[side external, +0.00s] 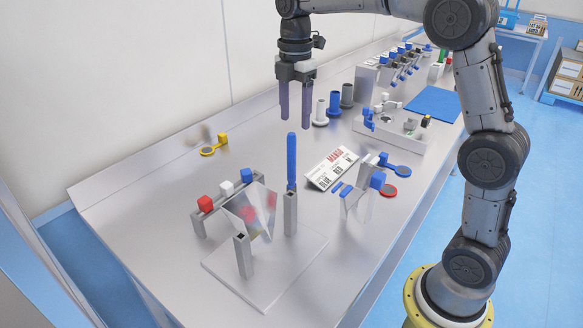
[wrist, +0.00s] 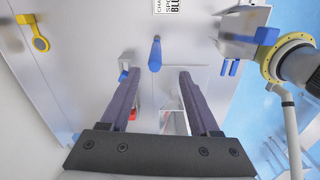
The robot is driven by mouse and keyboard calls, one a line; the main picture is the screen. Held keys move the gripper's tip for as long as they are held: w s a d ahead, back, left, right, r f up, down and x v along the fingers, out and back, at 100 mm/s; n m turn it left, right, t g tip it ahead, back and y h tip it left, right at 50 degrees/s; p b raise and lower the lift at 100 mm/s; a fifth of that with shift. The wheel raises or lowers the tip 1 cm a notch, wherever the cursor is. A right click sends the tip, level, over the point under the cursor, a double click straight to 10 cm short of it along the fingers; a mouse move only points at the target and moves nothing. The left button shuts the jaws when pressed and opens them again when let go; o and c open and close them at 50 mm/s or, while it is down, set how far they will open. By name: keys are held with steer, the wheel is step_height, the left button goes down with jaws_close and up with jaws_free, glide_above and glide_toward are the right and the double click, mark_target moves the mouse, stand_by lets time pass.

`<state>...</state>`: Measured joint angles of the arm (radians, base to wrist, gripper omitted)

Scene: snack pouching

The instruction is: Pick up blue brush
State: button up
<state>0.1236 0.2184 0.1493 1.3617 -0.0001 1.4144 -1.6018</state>
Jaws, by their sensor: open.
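The blue brush (side external: 291,160) stands upright in a grey square post on a pale base plate, its blue handle pointing up. In the wrist view the brush (wrist: 155,54) shows just beyond the fingertips, roughly midway between them. My gripper (side external: 294,122) points down above the brush, its two dark fingers apart and empty. In the wrist view my gripper (wrist: 156,75) is also open, with nothing between the fingers. In the side view the fingertips are close above the top of the brush, and no contact is visible.
A second grey post (side external: 243,257) stands front left on the base plate (side external: 270,285). A clear pouch (side external: 252,210) stands near a rack with red, white and blue blocks. A printed card (side external: 331,168) lies to the right. The table's left side is largely clear.

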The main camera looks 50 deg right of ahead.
mark_target(291, 133)
steer(key=shift+w+a+f, duration=0.1)
steer(key=shift+w+f, duration=0.1)
steer(key=shift+f, duration=1.75)
steer(key=shift+w+f, duration=0.2)
steer(key=shift+f, duration=1.7)
jaws_close()
